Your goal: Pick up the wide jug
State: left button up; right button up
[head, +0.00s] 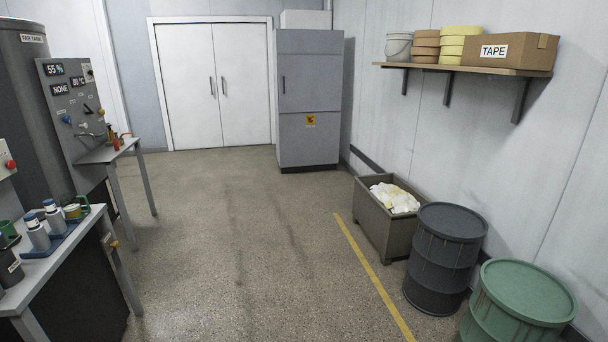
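I cannot make out for certain which thing is the wide jug. On the near left table (40,268), a green-handled vessel (83,202) stands at the far end, beside a small container with a yellowish top (72,212). Another green vessel (8,234) is partly cut off by the left picture edge. Neither of my grippers is in the head view.
A second small table (106,153) stands behind, by a control panel (72,95). Drums (445,255) and a waste bin (380,222) line the right wall. The middle floor is clear.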

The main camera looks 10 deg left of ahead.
aim_at(70, 203)
jog(key=u, duration=0.2)
jog(key=i, duration=2.5)
jog(key=u, duration=1.35)
jog(key=i, duration=2.15)
jog(key=u, duration=1)
